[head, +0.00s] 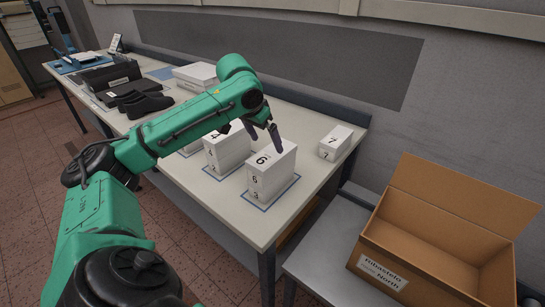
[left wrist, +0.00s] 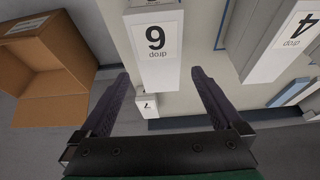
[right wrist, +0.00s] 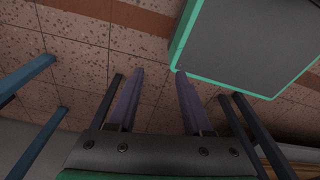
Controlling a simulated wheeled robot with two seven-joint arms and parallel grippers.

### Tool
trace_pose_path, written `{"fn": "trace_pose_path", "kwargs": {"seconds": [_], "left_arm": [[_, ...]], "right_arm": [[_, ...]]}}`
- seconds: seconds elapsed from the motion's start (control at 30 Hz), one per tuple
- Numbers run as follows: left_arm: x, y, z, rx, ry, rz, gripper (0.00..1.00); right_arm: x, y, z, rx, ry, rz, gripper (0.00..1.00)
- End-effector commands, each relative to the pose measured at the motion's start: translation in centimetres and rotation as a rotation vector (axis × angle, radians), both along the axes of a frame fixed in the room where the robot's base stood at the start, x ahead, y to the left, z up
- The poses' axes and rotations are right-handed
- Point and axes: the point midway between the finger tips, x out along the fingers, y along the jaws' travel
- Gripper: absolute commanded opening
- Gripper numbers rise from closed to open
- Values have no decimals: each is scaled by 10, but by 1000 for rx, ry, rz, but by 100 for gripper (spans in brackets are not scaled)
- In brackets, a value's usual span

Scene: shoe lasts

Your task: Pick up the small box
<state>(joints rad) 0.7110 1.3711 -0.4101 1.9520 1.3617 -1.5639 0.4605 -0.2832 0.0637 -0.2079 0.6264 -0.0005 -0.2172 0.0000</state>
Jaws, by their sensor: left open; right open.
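The small white box marked 7 (head: 335,143) stands on the table near its right end, by the back edge. It also shows in the left wrist view (left wrist: 153,106), between my fingers in the picture but farther down, touching neither. My left gripper (head: 266,139) is open and empty above the larger white box marked 6 (head: 271,170), to the left of the small box. Box 6 also fills the upper middle of the left wrist view (left wrist: 157,45). My right gripper (right wrist: 160,73) is open and empty over the tiled floor, out of the head view.
Another white box marked 4 (head: 227,147) stands left of box 6. An open cardboard box (head: 437,235) sits on a grey stand at the right. Black shoes (head: 145,104) and a flat white box (head: 195,76) lie farther left. Bare tabletop separates boxes 6 and 7.

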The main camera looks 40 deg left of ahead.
Motion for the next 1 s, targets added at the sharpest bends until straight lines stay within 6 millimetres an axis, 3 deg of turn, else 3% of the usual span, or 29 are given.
{"fn": "trace_pose_path", "kwargs": {"seconds": [0.1,0.2,0.5,0.73,0.77,0.9,0.97,1.0], "left_arm": [[11,0,-27,-2,4,0,100],[17,0,-40,-1,1,0,100],[38,-2,-85,-1,1,-1,100],[40,-2,-91,2,0,-1,100],[40,-2,-91,2,0,-1,96],[40,-2,-91,2,0,-1,43],[40,-2,-91,2,0,-1,21],[40,-2,-90,2,-2,-1,21]], "right_arm": [[-30,-23,4,-33,50,-4,50],[-40,-31,6,-45,65,-6,50],[-3,-7,20,-8,2,-6,50],[-12,-8,18,-12,19,-4,50],[-14,-9,18,-12,21,-4,50],[-17,-11,18,-15,27,-3,50],[-17,-11,18,-16,27,-3,50],[-17,-12,18,-17,28,-2,50]]}}
